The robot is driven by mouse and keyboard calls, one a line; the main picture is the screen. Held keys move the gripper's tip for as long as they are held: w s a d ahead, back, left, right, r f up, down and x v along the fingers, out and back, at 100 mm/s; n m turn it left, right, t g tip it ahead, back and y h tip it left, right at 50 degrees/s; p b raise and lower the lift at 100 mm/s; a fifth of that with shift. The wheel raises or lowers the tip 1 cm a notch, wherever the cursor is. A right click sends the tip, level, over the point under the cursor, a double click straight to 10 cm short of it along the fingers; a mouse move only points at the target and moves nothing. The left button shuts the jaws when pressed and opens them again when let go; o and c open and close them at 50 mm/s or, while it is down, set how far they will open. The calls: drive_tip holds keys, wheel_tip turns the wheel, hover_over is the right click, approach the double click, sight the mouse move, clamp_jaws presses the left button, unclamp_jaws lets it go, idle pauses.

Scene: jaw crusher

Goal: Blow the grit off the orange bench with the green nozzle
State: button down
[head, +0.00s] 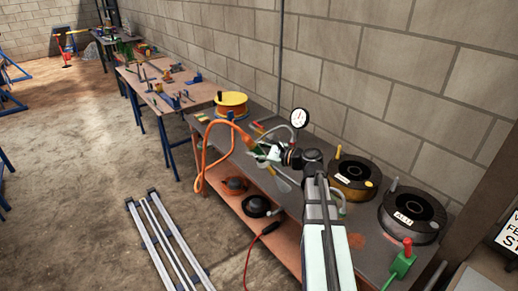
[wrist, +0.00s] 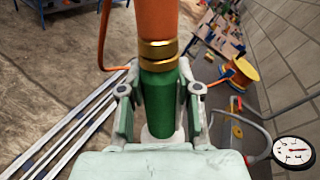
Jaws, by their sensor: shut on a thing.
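My gripper (head: 264,153) is shut on the green nozzle (wrist: 160,103). In the wrist view the nozzle sits between both fingers, with a brass collar and an orange hose (wrist: 156,20) above it. In the head view the orange hose (head: 203,160) loops from the nozzle over the bench's front edge. The bench under my arm has a dark grey top (head: 322,205) and an orange lower shelf (head: 286,238). An orange-brown patch (head: 358,241) lies on the top, to the right of my arm; I cannot tell if it is grit. The gripper is above the top's far half.
Two dark spools (head: 355,178) (head: 412,215) stand on the bench at right. A yellow-orange spool (head: 231,104) stands at the far end. A gauge (head: 299,118) stands near the wall. Metal rails (head: 165,240) lie on the floor.

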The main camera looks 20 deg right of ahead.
drive_tip(key=shift+s+a, duration=0.2)
drive_tip(key=shift+a, duration=0.35)
drive_tip(key=shift+w+a, duration=1.3)
drive_tip(key=shift+w, duration=3.65)
drive_tip(key=shift+w+d, duration=0.25)
drive_tip(key=shift+d, duration=0.7)
drive_tip(key=shift+w+d, duration=0.25)
drive_tip(key=shift+d, duration=0.7)
drive_tip(key=shift+w+d, duration=0.25)
drive_tip(key=shift+d, duration=0.7)
